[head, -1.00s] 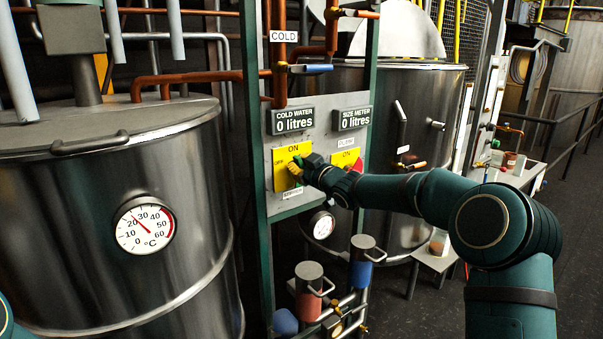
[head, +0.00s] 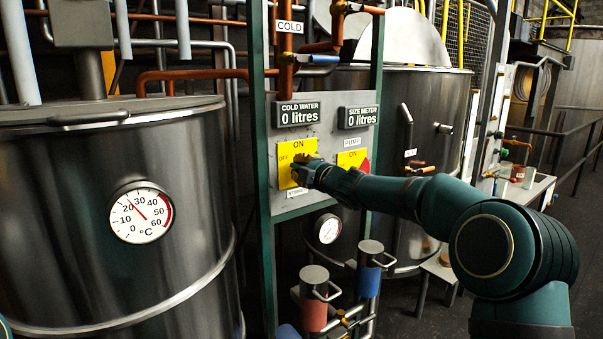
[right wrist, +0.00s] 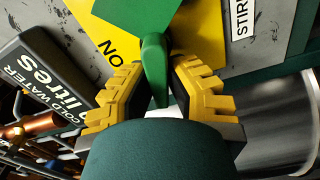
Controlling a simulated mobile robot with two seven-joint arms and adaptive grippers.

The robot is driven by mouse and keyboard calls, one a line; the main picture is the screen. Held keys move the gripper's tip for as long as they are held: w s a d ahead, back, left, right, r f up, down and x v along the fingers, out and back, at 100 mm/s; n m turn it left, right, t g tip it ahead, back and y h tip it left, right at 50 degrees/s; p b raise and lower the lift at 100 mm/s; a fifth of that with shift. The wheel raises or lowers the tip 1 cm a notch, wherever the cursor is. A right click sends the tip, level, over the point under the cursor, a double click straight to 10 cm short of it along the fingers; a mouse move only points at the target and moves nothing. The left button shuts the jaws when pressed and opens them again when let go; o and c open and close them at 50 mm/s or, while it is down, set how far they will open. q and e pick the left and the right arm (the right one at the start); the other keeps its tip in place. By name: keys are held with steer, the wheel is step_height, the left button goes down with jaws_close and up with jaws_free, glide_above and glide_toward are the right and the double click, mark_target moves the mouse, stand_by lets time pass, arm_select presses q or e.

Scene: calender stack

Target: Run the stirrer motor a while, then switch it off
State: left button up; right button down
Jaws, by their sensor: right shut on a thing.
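The stirrer switch is a yellow plate (head: 284,159) marked ON and OFF on the grey control panel, with its partly hidden label below. In the right wrist view the plate (right wrist: 205,40) fills the top, beside a label beginning "STIR". A green switch handle (right wrist: 154,60) stands out from it. My right gripper (head: 298,172) is at this switch; its yellow fingers lie on both sides of the handle, shut on it. In the head view the gripper hides the handle, so its setting is hard to tell. My left gripper is not in view.
The pump switch (head: 352,160) is just right, partly behind my right arm. A steel vat with a dial (head: 140,212) stands left; another vat (head: 440,120) stands behind right.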

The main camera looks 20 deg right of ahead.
steer(key=shift+f+n+b, duration=0.25)
steer(key=shift+n+b, duration=0.2)
steer(key=shift+n, duration=0.75)
steer(key=c, duration=0.9)
jaws_free()
steer(key=v, duration=1.2)
